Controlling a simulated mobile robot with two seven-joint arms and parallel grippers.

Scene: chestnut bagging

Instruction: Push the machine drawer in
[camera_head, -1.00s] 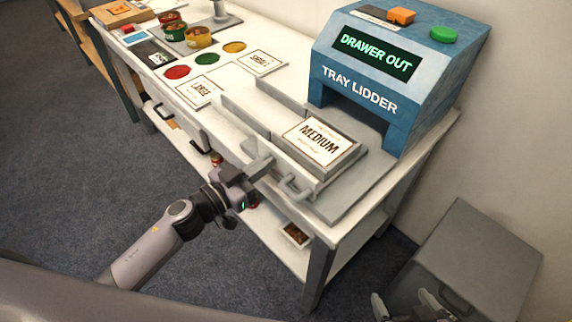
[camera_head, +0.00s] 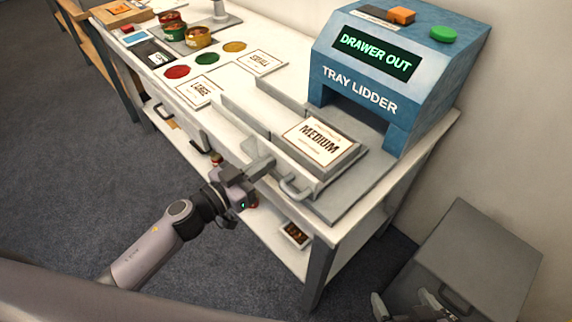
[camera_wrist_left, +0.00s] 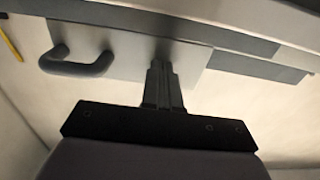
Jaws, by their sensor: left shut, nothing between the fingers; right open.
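The tray lidder (camera_head: 375,85) is a blue machine at the right end of the table, and its screen reads "DRAWER OUT". Its grey drawer (camera_head: 335,172) sticks out toward the front, carrying a card marked "MEDIUM" (camera_head: 319,141). The drawer's handle (camera_head: 297,188) also shows in the wrist view (camera_wrist_left: 77,63). My left gripper (camera_head: 264,166) is shut and empty. Its fingertips (camera_wrist_left: 160,72) are at the drawer front, beside the handle; I cannot tell if they touch. My right gripper (camera_head: 408,304) is open at the bottom right, partly cut off, away from the drawer.
Cards marked "LARGE" (camera_head: 199,91) and "SMALL" (camera_head: 261,62), coloured discs and cans (camera_head: 198,36) lie further along the white table. A small dark-filled tray (camera_head: 295,235) sits on the lower shelf. A grey box (camera_head: 480,260) stands on the floor at right.

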